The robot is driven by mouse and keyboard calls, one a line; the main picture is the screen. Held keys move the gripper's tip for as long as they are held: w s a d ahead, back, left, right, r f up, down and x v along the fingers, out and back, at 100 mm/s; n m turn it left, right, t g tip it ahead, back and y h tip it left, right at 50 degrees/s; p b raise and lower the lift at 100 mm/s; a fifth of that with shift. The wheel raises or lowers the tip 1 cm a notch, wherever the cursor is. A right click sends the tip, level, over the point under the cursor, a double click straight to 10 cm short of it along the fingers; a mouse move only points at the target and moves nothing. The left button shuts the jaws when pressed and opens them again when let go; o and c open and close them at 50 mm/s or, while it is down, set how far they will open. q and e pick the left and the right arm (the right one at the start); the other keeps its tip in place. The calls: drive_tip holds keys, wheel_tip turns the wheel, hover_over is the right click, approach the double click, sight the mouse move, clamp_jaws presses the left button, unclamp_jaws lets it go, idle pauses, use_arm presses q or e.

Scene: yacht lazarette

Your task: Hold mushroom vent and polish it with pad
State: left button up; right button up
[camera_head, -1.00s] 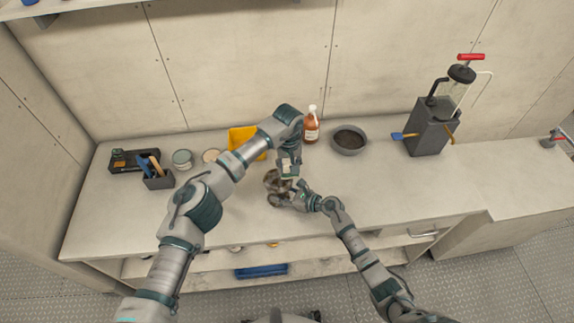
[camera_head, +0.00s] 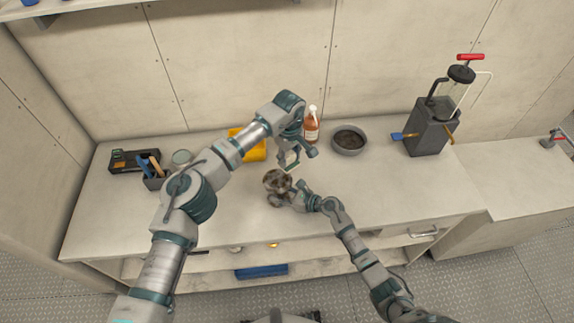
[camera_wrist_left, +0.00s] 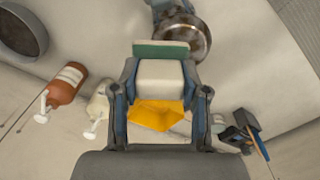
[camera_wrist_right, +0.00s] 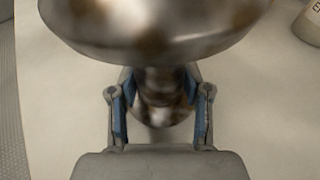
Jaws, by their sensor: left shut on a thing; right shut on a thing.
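The mushroom vent (camera_head: 276,181) is a metal piece with a round dome and brown tarnish patches. My right gripper (camera_head: 288,198) is shut on its stem; in the right wrist view the blotchy dome (camera_wrist_right: 155,28) is above the fingers (camera_wrist_right: 160,112). My left gripper (camera_head: 287,161) is shut on the pad (camera_wrist_left: 160,80), a white block with a green face. The pad is beside the dome, on its back right side in the head view. The dome (camera_wrist_left: 184,42) is partly hidden behind the pad in the left wrist view. I cannot tell whether they touch.
Behind my left arm are a yellow item (camera_head: 256,151), a brown bottle (camera_head: 311,128) and a grey bowl (camera_head: 348,140). A tool holder (camera_head: 155,178) stands at left, a grey pump unit (camera_head: 430,130) at right. The counter's right part (camera_head: 400,190) is clear.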

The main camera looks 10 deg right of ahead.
sight(289, 167)
use_arm(q)
drive_tip(key=r+n, duration=0.1)
drive_tip(key=n, duration=0.1)
drive_tip(key=shift+r+n, duration=0.3)
drive_tip(key=shift+r, duration=0.05)
drive_tip(key=shift+f, duration=3.4)
drive_tip(key=shift+a+f, duration=0.55)
drive_tip(key=shift+f, duration=0.1)
drive_tip(key=shift+c, duration=0.4)
drive_tip(key=shift+a, duration=3.45)
drive_tip(key=shift+d, duration=3.9)
drive_tip(key=shift+a, duration=4.1)
drive_tip(key=d, duration=0.8)
drive_tip(key=shift+r, duration=0.1)
drive_tip(key=shift+d+r, duration=0.1)
drive_tip(key=shift+d, duration=0.1)
drive_tip(key=shift+r, duration=3.95)
